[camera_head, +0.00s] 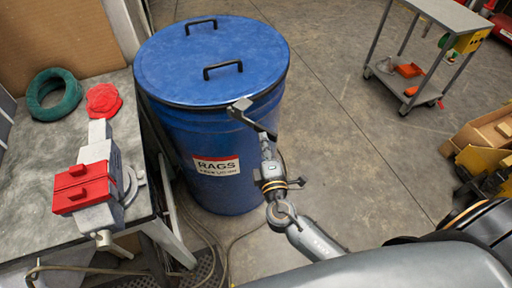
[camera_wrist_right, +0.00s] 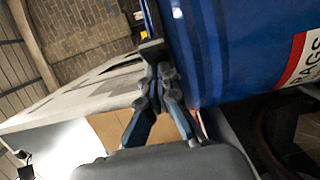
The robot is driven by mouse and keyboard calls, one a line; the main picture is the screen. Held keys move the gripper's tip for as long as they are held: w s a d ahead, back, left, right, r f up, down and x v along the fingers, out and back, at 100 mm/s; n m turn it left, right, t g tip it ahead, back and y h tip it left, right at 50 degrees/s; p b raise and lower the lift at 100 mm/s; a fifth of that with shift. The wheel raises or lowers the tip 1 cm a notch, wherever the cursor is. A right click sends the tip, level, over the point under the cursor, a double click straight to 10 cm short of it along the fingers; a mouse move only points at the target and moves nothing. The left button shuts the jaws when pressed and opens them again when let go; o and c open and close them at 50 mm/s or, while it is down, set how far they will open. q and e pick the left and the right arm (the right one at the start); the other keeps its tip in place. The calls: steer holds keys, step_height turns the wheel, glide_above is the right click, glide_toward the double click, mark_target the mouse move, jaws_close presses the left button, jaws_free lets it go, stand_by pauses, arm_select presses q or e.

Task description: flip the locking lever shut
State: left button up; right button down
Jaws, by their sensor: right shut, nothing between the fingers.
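The blue drum (camera_head: 205,150), labelled RAGS, stands beside the grey bench with its blue lid (camera_head: 190,55) on. The dark locking lever (camera_head: 255,121) is at the rim on the drum's right side and sticks out from it, toward the lower right. My right gripper (camera_head: 266,143) is shut and empty, with its tips close to the lever's outer end. In the right wrist view, the shut fingers (camera_wrist_right: 165,75) are next to a dark piece beside the drum (camera_wrist_right: 225,50), which looks like the lever; I cannot tell whether they touch. My left gripper is not in view.
A cart (camera_head: 440,15) stands at the back right. A cable lies on the floor by the drum. The floor right of the drum is clear.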

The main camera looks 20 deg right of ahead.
steer(key=w+d+n+g+y+b, duration=0.4)
steer(key=w+d+n+y+b, duration=0.6)
steer(key=y+b, duration=0.5)
steer(key=shift+w+n+b, duration=0.3)
steer(key=shift+w, duration=0.6)
steer(key=shift+w+d+r, duration=0.1)
steer(key=shift+r, duration=0.15)
